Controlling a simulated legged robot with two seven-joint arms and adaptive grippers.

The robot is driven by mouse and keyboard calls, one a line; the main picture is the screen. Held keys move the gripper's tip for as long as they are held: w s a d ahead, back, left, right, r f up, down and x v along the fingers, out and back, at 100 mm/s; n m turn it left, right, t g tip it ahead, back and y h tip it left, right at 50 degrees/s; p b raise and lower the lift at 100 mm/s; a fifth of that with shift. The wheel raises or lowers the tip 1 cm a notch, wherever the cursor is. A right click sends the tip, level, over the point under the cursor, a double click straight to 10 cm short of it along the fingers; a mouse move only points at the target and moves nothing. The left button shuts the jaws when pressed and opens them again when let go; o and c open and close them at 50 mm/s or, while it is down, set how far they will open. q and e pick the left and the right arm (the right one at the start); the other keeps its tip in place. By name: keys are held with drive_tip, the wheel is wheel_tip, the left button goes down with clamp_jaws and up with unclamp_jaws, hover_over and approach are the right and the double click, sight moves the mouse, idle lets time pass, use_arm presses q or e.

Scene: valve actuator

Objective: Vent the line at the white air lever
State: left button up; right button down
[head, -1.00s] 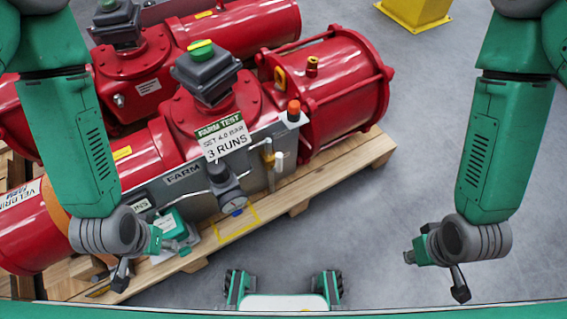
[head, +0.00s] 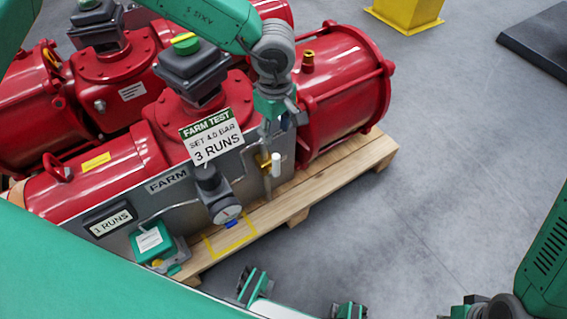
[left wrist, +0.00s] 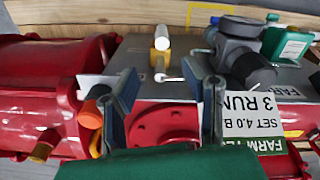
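The white air lever (head: 276,164) stands upright on a small yellow valve at the front of the grey panel, right of the gauge (head: 225,211). In the left wrist view the white lever (left wrist: 161,38) and its yellow valve body (left wrist: 160,62) lie beyond the fingertips, apart from them. My left gripper (head: 277,108) is above and behind the lever in the head view; the wrist view shows its two fingers (left wrist: 167,90) spread with nothing between them. The orange button (left wrist: 90,114) is beside one finger. My right gripper (head: 462,308) is only partly in view at the bottom right.
A "3 RUNS" sign (head: 212,137) stands left of my left gripper. Red actuator cylinders (head: 340,82) lie behind and beside the panel on a wooden pallet (head: 345,165). A green box (head: 152,242) sits at the panel's left.

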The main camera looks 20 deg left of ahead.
sight(276, 156)
use_arm(q)
wheel_tip(276, 156, down, 13)
drive_tip(key=b, duration=0.5)
drive_tip(key=shift+s+a, duration=0.1)
drive_tip(key=shift+c, duration=0.3)
